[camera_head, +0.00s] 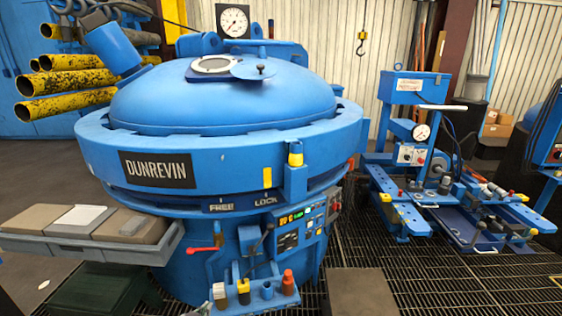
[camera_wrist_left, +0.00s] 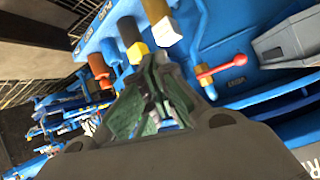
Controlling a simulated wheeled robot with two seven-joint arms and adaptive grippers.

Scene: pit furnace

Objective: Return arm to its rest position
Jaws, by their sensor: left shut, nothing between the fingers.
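My left gripper (camera_wrist_left: 152,103) fills the middle of the left wrist view, its green-padded fingers closed together and holding nothing. In the head view only a small grey tip seems to show at the bottom edge, left of the tool shelf. In the wrist view the fingers appear just in front of a white-and-yellow handle (camera_wrist_left: 165,32) and a black-and-yellow handle (camera_wrist_left: 134,45); I cannot tell whether they touch. These handles also stand on the blue shelf (camera_head: 255,303) in the head view. My right gripper is not in view.
The blue furnace (camera_head: 175,172) with its domed lid (camera_head: 220,95) fills the centre. A red-handled lever (camera_head: 205,250) juts from its front. A grey tray (camera_head: 70,248) with boxes sticks out left. A blue workbench (camera_head: 440,205) stands right. Grating floor (camera_head: 440,280) lies open at lower right.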

